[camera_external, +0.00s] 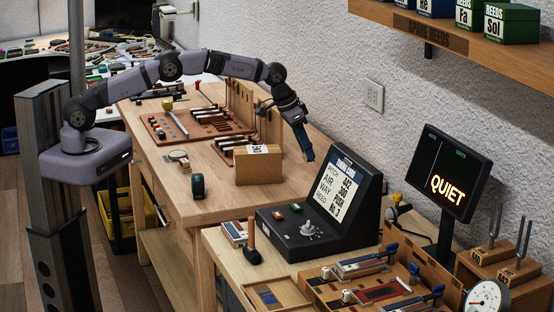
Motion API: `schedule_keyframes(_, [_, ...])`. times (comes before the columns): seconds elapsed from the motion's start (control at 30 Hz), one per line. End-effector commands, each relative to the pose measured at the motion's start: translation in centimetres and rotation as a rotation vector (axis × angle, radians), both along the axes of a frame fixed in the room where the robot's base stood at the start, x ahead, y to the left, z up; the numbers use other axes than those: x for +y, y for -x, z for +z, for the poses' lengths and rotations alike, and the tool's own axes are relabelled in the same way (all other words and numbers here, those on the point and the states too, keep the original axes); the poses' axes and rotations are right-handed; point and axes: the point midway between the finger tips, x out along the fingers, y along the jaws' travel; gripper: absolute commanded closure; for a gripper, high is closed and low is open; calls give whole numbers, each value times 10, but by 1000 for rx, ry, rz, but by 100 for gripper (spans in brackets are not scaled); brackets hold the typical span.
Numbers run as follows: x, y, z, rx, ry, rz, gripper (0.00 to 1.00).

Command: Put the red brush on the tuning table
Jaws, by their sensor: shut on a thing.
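My gripper (296,113) is at the end of my arm, above the back right of the wooden workbench, near the wall. It is shut on a slim dark blue thing (305,143) that points down behind the console; its lower end looks clear of the bench top. I cannot make out a red brush for certain. A thin tool with a red tip (198,85) stands at the back of the bench. The lower table at the front right (222,262) carries a black console (318,215) and looks like the tuning table.
A screen reading QUIET (447,185), tuning forks (495,225) and a parts tray crowd the front right. A shelf (470,40) overhangs the wall.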

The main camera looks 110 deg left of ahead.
Motion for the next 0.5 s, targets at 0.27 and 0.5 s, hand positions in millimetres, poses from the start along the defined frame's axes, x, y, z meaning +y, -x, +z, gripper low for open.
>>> schedule_keyframes(0.27, [0,0,30,-1,-1,0,94])
schedule_keyframes(0.5, [0,0,35,0,0,0,94])
